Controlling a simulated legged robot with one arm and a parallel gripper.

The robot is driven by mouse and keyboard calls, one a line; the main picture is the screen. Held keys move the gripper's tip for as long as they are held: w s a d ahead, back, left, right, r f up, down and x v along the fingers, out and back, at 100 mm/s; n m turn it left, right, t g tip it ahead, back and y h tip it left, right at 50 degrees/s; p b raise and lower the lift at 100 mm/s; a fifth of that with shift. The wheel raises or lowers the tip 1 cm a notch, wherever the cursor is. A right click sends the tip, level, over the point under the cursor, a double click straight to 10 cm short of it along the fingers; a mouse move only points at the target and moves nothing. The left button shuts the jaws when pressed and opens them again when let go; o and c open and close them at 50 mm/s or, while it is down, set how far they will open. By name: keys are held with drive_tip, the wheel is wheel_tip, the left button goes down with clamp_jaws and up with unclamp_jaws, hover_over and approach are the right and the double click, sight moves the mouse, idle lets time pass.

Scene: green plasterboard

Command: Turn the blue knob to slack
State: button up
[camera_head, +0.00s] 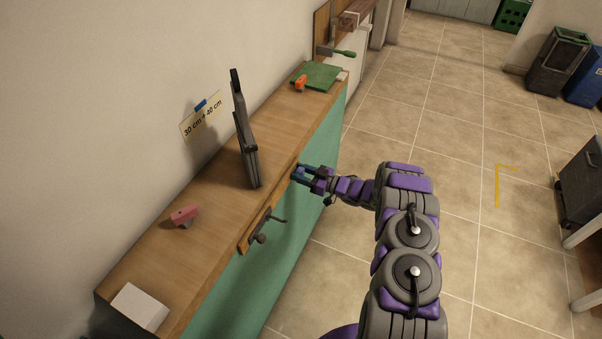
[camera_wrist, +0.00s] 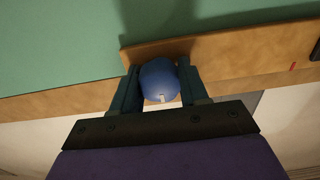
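The blue knob (camera_wrist: 159,78) shows in the wrist view on a wooden strip, with a small white mark on its lower edge in the picture. My gripper (camera_wrist: 159,86) has one finger on each side of it, and the knob fills the gap with no clear space seen. In the head view my gripper (camera_head: 306,174) reaches from the right to the front edge of the wooden bench (camera_head: 215,245). The knob is hard to make out there among the fingers. No slack label is readable.
A dark upright panel (camera_head: 245,140) stands on the bench behind my gripper. A wooden fixture with a dark knob (camera_head: 260,238) is on the bench front. A red block (camera_head: 184,215), white box (camera_head: 139,306) and green mat (camera_head: 318,76) lie on top.

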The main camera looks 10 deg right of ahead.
drive_tip(key=c, duration=0.5)
drive_tip(key=shift+r+n, duration=0.1)
drive_tip(key=shift+n, duration=0.3)
drive_tip(key=shift+d+n+p, duration=0.1)
drive_tip(key=shift+n+p, duration=0.55)
drive_tip(key=shift+n, duration=0.35)
drive_tip(key=n+p, duration=0.1)
drive_tip(key=n, duration=0.2)
drive_tip(key=shift+n, duration=0.3)
drive_tip(key=n, duration=0.5)
drive_tip(key=shift+p, duration=0.3)
drive_tip(key=shift+n, duration=0.4)
drive_tip(key=shift+a, duration=0.2)
